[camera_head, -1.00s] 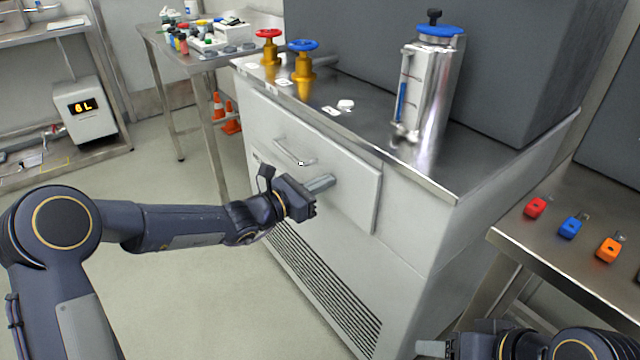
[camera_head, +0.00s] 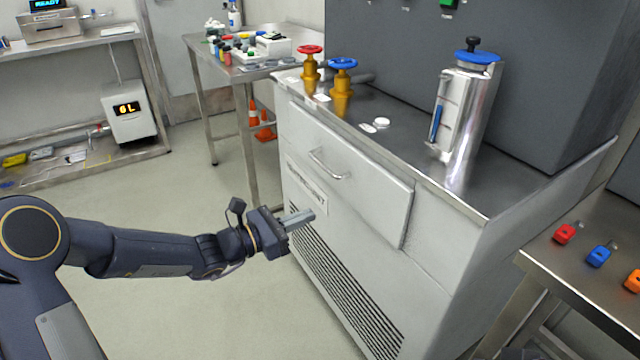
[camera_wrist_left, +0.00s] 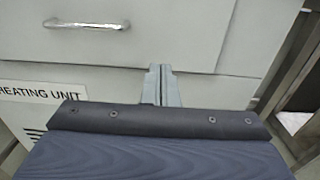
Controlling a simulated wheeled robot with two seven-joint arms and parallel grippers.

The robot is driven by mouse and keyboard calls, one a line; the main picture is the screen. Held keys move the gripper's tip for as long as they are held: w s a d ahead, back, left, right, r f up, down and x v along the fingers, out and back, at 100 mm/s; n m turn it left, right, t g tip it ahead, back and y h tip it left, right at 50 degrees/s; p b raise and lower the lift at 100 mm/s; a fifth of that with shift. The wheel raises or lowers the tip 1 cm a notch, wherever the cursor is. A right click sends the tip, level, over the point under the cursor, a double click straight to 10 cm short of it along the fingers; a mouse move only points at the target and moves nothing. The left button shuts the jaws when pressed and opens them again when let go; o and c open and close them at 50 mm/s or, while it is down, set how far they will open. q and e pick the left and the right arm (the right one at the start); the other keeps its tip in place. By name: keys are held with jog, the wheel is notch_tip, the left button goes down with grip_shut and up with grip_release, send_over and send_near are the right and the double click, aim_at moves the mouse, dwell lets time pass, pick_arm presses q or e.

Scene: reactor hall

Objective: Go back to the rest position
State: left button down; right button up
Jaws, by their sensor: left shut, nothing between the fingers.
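My left gripper (camera_head: 302,217) is shut and empty, held in front of the white heating unit (camera_head: 440,275) and below its drawer handle (camera_head: 328,166). In the left wrist view its closed fingers (camera_wrist_left: 163,86) point at the cabinet front. The handle (camera_wrist_left: 87,24) is up and to the left there, apart from the fingers. The drawer (camera_head: 372,192) looks shut in the head view.
On the cabinet top stand a metal canister (camera_head: 466,115), a red valve (camera_head: 310,62) and a blue valve (camera_head: 343,75). A bench (camera_head: 205,75) stands behind. Floor at left is clear.

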pick_arm(q)
jog(key=s+a+r+m+g+y, duration=0.1)
jog(key=s+r+m+g, duration=0.15)
jog(key=s+m, duration=0.5)
jog(key=s+a+r+m+g+y, duration=0.1)
jog(key=s+r+m+g+y, duration=0.15)
jog(key=s+m, duration=0.5)
jog(key=s+a+f+m+t+y, duration=0.1)
jog(key=s+a+f+m+y, duration=0.25)
jog(key=s+a, duration=0.35)
jog(key=s+a+f+m+y, duration=0.2)
jog(key=s+a+m+y, duration=0.25)
jog(key=s, duration=0.45)
notch_tip(320, 180, up, 21)
jog(key=p, duration=2.1)
jog(key=shift+a+p, duration=0.25)
jog(key=shift+p, duration=0.15)
pick_arm(e)
notch_tip(320, 180, up, 22)
pick_arm(q)
jog(key=shift+s, duration=0.1)
pick_arm(e)
jog(key=shift+f, duration=0.15)
jog(key=shift+c, duration=0.4)
